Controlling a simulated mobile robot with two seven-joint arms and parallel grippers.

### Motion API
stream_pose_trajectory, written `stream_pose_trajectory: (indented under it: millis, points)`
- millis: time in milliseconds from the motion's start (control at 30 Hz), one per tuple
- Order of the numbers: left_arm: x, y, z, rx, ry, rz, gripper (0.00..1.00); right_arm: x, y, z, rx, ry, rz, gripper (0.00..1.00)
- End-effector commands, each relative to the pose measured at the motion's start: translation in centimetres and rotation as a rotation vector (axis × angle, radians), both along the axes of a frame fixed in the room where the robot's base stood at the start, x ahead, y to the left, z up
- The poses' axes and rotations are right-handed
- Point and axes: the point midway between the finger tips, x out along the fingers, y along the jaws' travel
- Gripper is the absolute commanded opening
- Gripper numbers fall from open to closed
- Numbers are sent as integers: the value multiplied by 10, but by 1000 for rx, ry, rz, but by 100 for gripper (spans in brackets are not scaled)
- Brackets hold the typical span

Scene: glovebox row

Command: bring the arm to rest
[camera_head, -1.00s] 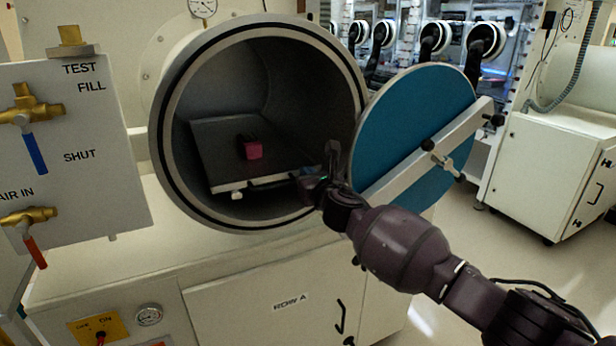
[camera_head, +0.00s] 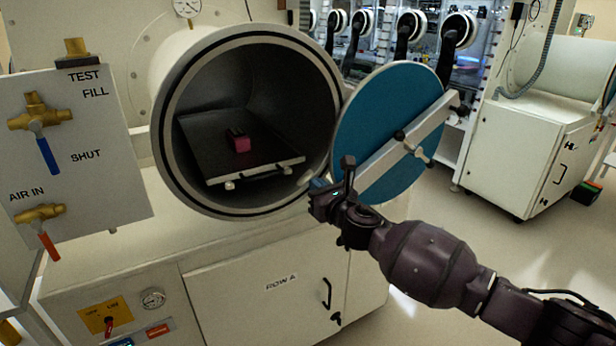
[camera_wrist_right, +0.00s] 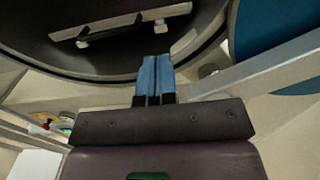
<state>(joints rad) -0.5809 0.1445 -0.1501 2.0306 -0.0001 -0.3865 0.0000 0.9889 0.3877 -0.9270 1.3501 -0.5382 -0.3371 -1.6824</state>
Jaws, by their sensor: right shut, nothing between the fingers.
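My right gripper (camera_head: 318,184) is in front of the lower right rim of the round chamber opening, outside it. In the right wrist view its blue fingertips (camera_wrist_right: 154,72) are together with nothing between them. The chamber (camera_head: 166,150) is open, and its tray (camera_head: 215,160) lies inside with a small pink block (camera_head: 241,143) on it. The tray's front edge also shows in the wrist view (camera_wrist_right: 120,22). My left gripper is not in view.
The round blue door (camera_head: 385,115) stands swung open at the right, with a pale crossbar (camera_head: 385,160) close to my right gripper. A valve panel (camera_head: 75,150) is at the left. The cabinet (camera_head: 270,310) is below. Open floor (camera_head: 450,235) lies to the right.

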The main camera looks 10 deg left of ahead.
Motion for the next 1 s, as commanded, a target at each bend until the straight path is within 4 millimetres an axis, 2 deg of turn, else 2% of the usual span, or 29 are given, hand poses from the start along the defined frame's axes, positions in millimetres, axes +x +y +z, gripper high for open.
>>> stream_pose_trajectory:
  millis: [267, 433, 533, 700, 767, 867, 1000]
  points:
    - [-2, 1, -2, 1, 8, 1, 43, -12, -9, -1, 26, 20, -1, 0]
    - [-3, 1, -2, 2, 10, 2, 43, -13, -9, -2, 192, 147, -1, 0]
    - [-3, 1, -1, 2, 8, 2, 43, -18, -4, 6, 364, 270, 15, 0]
    - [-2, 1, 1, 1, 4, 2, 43, -29, 4, 42, 699, 473, 57, 0]
    - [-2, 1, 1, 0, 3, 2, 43, -35, 4, 47, 823, 557, 69, 0]
    - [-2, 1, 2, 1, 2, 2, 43, -47, -1, 47, 1047, 718, 79, 0]
    - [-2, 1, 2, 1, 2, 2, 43, -66, -22, 31, 1384, 952, 67, 0]
